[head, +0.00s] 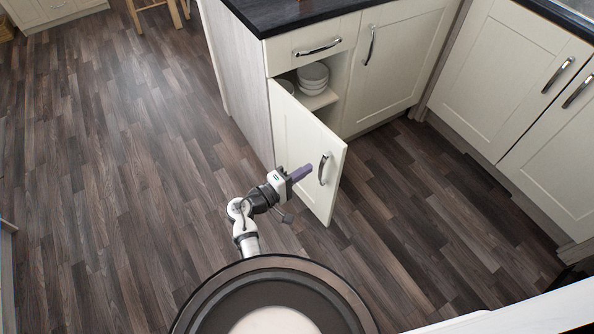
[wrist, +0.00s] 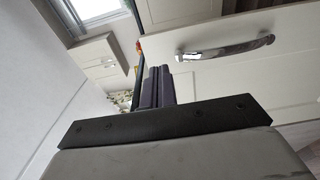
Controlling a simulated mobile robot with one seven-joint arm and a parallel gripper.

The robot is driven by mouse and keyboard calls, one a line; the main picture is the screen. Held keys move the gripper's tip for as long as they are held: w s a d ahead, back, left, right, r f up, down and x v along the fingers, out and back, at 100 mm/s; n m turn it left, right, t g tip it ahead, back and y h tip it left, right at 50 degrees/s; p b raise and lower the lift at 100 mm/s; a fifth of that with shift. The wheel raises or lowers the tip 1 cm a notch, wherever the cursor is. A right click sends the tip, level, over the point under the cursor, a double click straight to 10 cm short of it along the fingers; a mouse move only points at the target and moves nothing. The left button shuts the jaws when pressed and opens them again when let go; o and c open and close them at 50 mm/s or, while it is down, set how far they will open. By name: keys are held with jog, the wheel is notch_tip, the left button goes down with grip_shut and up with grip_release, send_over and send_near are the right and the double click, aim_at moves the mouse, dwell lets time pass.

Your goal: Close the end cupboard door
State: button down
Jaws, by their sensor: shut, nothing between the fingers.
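The end cupboard door (head: 300,150) is a cream panel standing partly open, swung out from the end of the kitchen units. Its chrome handle (head: 323,168) is near its free edge. My gripper (head: 304,172) has purple fingers, closed together and empty, in front of the door's handle side and just left of the handle. I cannot tell if the fingers touch the door. In the wrist view the shut fingers (wrist: 160,86) point towards cream panels. A chrome handle (wrist: 226,49) shows there, but I cannot tell which one.
White bowls (head: 313,75) stand on a shelf inside the open cupboard. A drawer (head: 318,45) above it is shut, under a dark worktop (head: 290,12). Closed cream cupboards (head: 510,70) stand to the right. The wooden floor (head: 120,180) is clear on the left.

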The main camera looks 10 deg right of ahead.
aim_at(336, 150)
jog(key=p+x, duration=0.2)
jog(key=x, duration=0.6)
jog(key=shift+r, duration=0.15)
jog(key=shift+w+d, duration=0.3)
jog(key=shift+d, duration=0.15)
